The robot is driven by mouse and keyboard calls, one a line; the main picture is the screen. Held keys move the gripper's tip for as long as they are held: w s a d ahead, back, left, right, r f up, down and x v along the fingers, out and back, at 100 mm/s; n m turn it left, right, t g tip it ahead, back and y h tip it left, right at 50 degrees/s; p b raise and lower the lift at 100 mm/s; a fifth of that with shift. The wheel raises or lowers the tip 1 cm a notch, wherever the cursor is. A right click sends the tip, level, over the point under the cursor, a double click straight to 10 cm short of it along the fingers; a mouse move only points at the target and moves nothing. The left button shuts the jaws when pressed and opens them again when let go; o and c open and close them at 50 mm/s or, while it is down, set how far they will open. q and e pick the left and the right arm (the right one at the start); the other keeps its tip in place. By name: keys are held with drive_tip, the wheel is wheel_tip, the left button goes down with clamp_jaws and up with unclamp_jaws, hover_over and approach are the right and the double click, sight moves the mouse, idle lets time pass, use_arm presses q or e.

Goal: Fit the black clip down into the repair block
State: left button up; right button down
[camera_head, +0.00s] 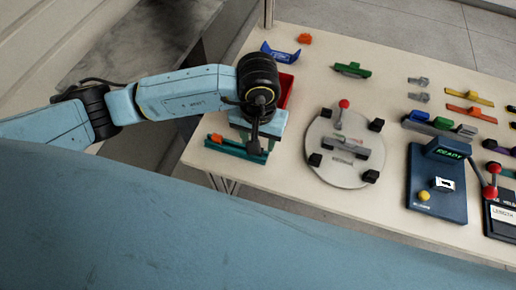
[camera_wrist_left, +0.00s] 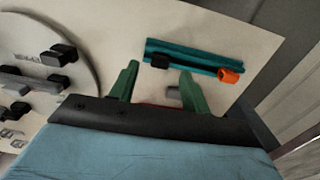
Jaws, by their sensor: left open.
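The teal repair block (camera_wrist_left: 200,57) is a long, low bar on the table in the left wrist view. A small black clip (camera_wrist_left: 160,61) is at its left part; I cannot tell how deep it sits. An orange piece (camera_wrist_left: 231,75) is at the block's right end. In the head view the block (camera_head: 228,150) shows partly beneath my left gripper (camera_head: 250,152), which hides the clip there. In the wrist view the green fingers of my left gripper (camera_wrist_left: 158,88) are apart, with the block beyond their tips and nothing clearly held between them. My right gripper is not in view.
A round grey plate (camera_head: 328,170) with black clamps and a red-knobbed lever (camera_head: 343,105) stands to the right. A red bin (camera_head: 287,88) is behind my gripper, near a blue bracket (camera_head: 281,55). A blue READY station (camera_head: 437,185) is farther right. The table's front edge is close.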

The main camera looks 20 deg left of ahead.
use_arm(q)
wheel_tip(320, 180, down, 3)
drive_tip(key=shift+s+f, duration=0.1)
drive_tip(key=shift+f, duration=0.05)
drive_tip(key=shift+c, duration=0.2)
clamp_jaws()
